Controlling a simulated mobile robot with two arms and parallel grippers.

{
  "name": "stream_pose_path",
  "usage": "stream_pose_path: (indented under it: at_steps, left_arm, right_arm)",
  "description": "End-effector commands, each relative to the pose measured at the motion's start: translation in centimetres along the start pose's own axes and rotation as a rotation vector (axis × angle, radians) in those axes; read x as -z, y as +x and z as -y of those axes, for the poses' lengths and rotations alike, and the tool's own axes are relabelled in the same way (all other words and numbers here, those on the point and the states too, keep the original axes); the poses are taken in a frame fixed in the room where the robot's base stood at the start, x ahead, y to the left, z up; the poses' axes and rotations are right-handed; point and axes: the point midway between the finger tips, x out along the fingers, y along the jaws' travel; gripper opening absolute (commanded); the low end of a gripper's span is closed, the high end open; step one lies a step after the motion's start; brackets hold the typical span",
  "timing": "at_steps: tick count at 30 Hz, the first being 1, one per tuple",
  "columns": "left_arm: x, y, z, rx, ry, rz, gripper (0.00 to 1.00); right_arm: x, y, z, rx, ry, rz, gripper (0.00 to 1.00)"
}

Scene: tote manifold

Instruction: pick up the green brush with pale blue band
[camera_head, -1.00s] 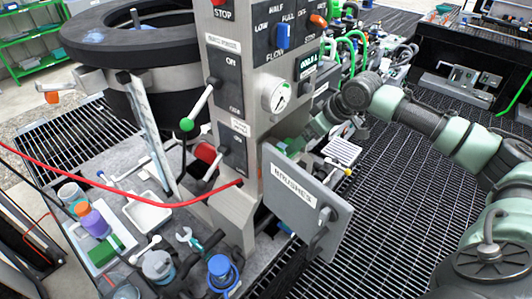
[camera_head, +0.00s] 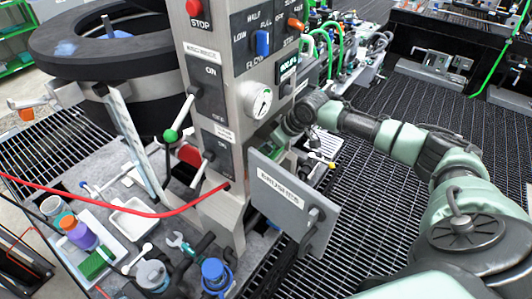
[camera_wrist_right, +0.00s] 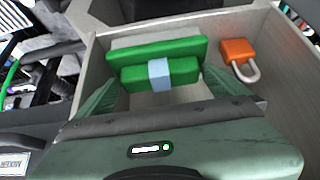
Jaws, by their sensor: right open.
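The green brush with pale blue band (camera_wrist_right: 184,73) lies in a grey compartment in the right wrist view. Its pale blue band (camera_wrist_right: 158,73) is around its middle. My right gripper (camera_wrist_right: 160,82) is open, its green fingers on either side of the brush; contact cannot be told. A second green brush-like block (camera_wrist_right: 155,50) with a grey underside lies just beyond it. In the head view my right arm reaches behind the open door labelled BRUSHES (camera_head: 272,215), and the brush is hidden there. My left gripper is out of view.
An orange padlock (camera_wrist_right: 237,50) lies in the compartment right of the brush. The compartment's right wall (camera_wrist_right: 283,85) is close to the right finger. A white tray (camera_head: 75,249) with a purple bottle and a green block stands at the lower left.

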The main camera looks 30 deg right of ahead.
Motion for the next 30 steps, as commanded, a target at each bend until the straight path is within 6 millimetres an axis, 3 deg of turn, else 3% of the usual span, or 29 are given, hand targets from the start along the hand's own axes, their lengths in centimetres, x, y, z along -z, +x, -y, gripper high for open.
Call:
stream_pose_path:
  at_steps: [3, 11, 20, 26, 30]
  left_arm:
    - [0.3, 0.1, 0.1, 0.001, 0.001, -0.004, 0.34]
    - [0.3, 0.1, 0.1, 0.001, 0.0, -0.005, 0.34]
    - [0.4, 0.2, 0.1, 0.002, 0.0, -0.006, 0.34]
    - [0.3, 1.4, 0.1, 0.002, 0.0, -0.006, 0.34]
    - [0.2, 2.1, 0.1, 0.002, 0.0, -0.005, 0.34]
  right_arm:
    - [0.0, 0.0, 0.0, 0.0, 0.0, 0.0, 0.97]
    - [0.0, 0.0, 0.0, 0.0, 0.0, 0.0, 0.25]
    - [0.1, -0.1, 0.0, 0.0, 0.0, -0.002, 0.24]
    - [0.8, -1.2, 0.0, 0.0, 0.0, -0.004, 0.24]
    - [-1.8, -2.5, -0.1, -0.003, -0.001, 0.002, 0.24]
